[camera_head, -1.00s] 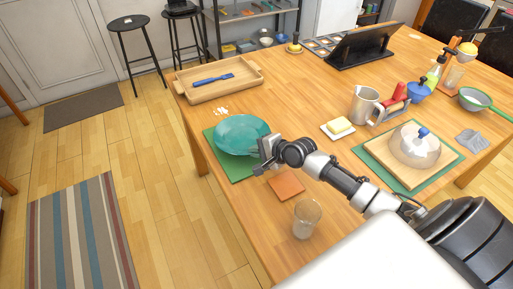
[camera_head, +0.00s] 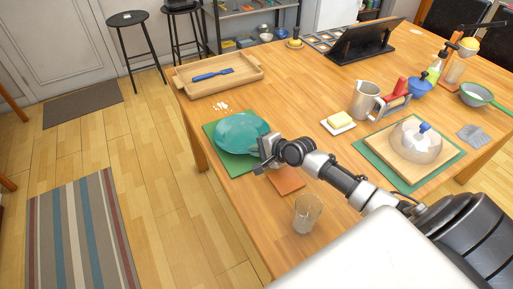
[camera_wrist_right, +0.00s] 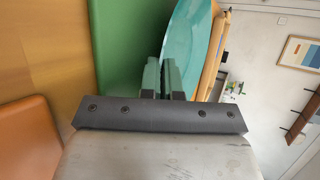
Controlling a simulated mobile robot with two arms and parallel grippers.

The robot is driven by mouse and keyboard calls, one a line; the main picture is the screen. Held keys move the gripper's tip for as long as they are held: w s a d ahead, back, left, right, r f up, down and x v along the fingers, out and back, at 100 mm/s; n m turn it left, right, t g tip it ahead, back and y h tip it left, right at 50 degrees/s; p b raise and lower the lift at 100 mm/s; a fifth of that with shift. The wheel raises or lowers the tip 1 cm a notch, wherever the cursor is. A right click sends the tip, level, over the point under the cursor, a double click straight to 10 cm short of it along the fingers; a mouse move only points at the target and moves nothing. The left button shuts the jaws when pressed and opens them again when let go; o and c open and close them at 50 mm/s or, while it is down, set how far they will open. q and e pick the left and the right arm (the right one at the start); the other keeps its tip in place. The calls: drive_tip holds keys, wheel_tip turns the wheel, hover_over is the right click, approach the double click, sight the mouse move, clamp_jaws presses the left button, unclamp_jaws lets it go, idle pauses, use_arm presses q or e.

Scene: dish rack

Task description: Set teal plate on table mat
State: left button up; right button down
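The teal plate (camera_head: 238,133) is over the green table mat (camera_head: 236,168) at the table's left edge and hides much of it. My right gripper (camera_head: 264,155) is at the plate's near right rim. In the right wrist view the rim of the plate (camera_wrist_right: 190,45) runs between the two close-set fingertips (camera_wrist_right: 163,78), beside the green mat (camera_wrist_right: 120,40). The plate looks slightly tilted. Whether its underside touches the mat is hidden. My left gripper is not in view.
An orange square coaster (camera_head: 287,180) lies just under and beside my right gripper. A clear glass (camera_head: 306,213) stands nearer. A wooden tray (camera_head: 240,85) with a blue utensil (camera_head: 213,75) is behind the plate. A butter dish (camera_head: 338,123) is to the right.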

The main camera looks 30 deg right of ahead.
drive_tip(key=shift+f, duration=0.15)
idle(0.4)
drive_tip(key=c, duration=1.3)
unclamp_jaws()
drive_tip(key=shift+s+a+f, duration=0.1)
drive_tip(key=shift+f, duration=0.05)
drive_tip(key=shift+s+f, duration=0.15)
drive_tip(key=shift+f, duration=0.1)
drive_tip(key=v, duration=0.7)
drive_tip(key=p+v, duration=0.1)
drive_tip(key=v, duration=0.3)
drive_tip(key=shift+w+r, duration=0.25)
drive_tip(key=shift+r, duration=0.2)
drive_tip(key=shift+c, duration=0.3)
clamp_jaws()
